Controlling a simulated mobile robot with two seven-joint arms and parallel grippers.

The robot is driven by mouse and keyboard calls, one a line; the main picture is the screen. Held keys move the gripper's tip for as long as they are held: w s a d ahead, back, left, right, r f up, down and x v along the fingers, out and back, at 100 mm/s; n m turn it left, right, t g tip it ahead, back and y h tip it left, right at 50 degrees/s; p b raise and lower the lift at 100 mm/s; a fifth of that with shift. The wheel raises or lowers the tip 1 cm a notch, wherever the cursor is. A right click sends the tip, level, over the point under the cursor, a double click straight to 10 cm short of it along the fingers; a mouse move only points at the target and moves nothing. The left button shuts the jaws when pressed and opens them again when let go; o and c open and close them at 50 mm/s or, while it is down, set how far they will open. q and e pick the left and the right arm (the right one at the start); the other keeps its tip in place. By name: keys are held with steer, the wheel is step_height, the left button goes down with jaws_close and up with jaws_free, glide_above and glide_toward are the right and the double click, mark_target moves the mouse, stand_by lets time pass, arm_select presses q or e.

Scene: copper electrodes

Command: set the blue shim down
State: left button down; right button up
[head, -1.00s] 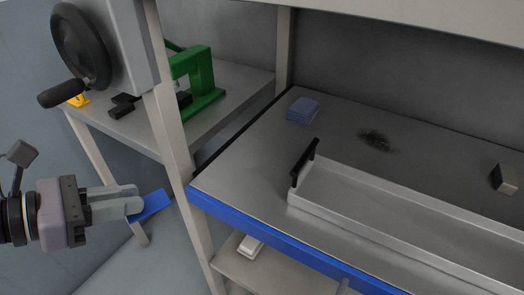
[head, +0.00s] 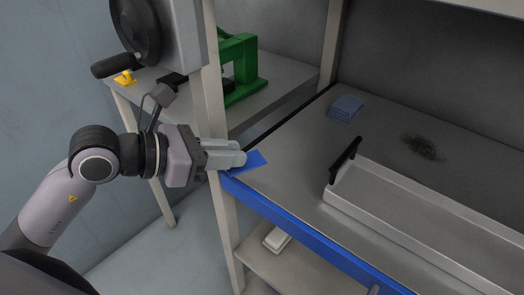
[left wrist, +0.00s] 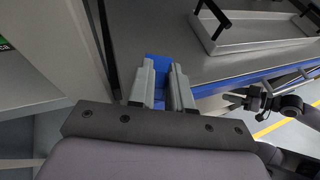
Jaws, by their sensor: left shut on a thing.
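A flat blue shim (head: 256,161) sticks out from the fingertips of my left gripper (head: 240,158) in the head view. The gripper is shut on it. The shim is over the front left corner of the grey workbench (head: 285,150), close to the blue front edge. I cannot tell whether it touches the bench top. In the left wrist view the shim (left wrist: 158,66) shows between and beyond the two fingers of the left gripper (left wrist: 160,85). My right gripper is not in the head view.
A stack of blue pieces (head: 346,108) lies farther back on the bench. A metal tray (head: 400,195) with a black handle stands to the right. A bench post (head: 213,110) is close to the left gripper. Bare bench lies between shim and tray.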

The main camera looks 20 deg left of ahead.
mark_target(259, 157)
arm_select(q)
steer(key=w+d+p, duration=0.1)
steer(key=w+d, duration=0.3)
steer(key=shift+w+d+r, duration=0.1)
steer(key=shift+w+d, duration=0.2)
steer(key=shift+d, duration=0.05)
step_height(259, 157, down, 3)
steer(key=shift+f, duration=0.4)
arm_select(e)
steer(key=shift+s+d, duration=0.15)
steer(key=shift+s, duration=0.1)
arm_select(q)
steer(key=shift+b, duration=0.3)
steer(key=shift+f, duration=0.15)
steer(key=c, duration=1.1)
jaws_free()
steer(key=shift+o, duration=0.2)
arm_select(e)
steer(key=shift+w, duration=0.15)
